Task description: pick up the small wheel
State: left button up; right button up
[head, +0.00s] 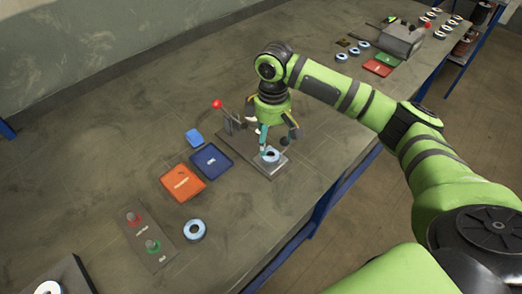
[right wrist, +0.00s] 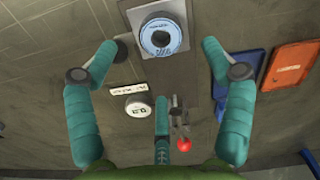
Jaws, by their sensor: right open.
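A small wheel (head: 270,154), a pale blue-white ring with a dark centre, lies on a light square plate at the near end of a grey fixture. In the right wrist view the wheel (right wrist: 160,38) shows whole at the top, with faint print on its face. My right gripper (head: 275,138) is just above it, pointing down, its teal fingers spread and empty. In the right wrist view the right gripper (right wrist: 159,62) has fingers left and right of the wheel and a third below it, none visibly touching it. My left gripper is not in view.
A red-knobbed lever (head: 217,104) stands at the fixture's far end. A blue tray (head: 211,161) and an orange tray (head: 183,183) lie to the left. Another wheel (head: 194,230) lies by a button panel (head: 146,238). Bare bench (head: 100,165) extends left.

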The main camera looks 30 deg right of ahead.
aim_at(271, 152)
jog(key=shift+s+f+p, duration=0.25)
jog(key=shift+s+p, duration=0.15)
jog(key=shift+s, duration=0.5)
jog(key=shift+w+f+p, duration=0.15)
jog(key=shift+f+p, duration=0.1)
jog(key=shift+f, duration=0.3)
jog(key=shift+w+f+p, duration=0.15)
jog(key=shift+f+p, duration=0.1)
jog(key=shift+f, duration=0.25)
jog(key=f, duration=0.1)
jog(key=w+f, duration=0.1)
jog(key=shift+f, duration=0.4)
jog(key=shift+s+f, duration=0.15)
jog(key=shift+f, duration=0.15)
jog(key=c, duration=1.3)
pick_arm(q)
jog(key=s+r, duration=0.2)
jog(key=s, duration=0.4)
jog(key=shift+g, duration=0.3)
